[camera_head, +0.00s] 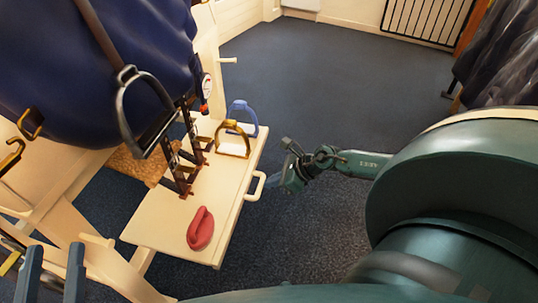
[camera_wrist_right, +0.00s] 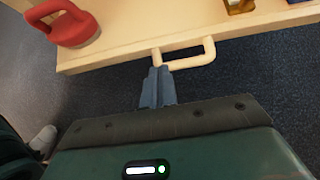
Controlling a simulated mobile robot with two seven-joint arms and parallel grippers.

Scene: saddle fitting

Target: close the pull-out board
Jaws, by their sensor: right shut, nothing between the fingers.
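The pull-out board (camera_head: 160,222) is a cream shelf sticking out from the wooden stand in the head view. Its loop handle (camera_head: 257,186) is on the right edge and also shows in the right wrist view (camera_wrist_right: 207,52). My right gripper (camera_head: 274,181) is just outside that edge, at the handle. In the right wrist view its shut fingers (camera_wrist_right: 157,72) point at the handle's left end, very near or touching it; I cannot tell which. Nothing is between them. My left gripper (camera_head: 52,275) is at the bottom left, fingers apart and empty.
The board carries a red object (camera_head: 200,230), a gold stirrup (camera_head: 235,150), a blue stirrup (camera_head: 245,116) and dark upright pieces (camera_head: 178,175). A black stirrup (camera_head: 124,125) hangs from the blue saddle form (camera_head: 70,65) above. The carpet (camera_head: 310,90) right of the board is clear.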

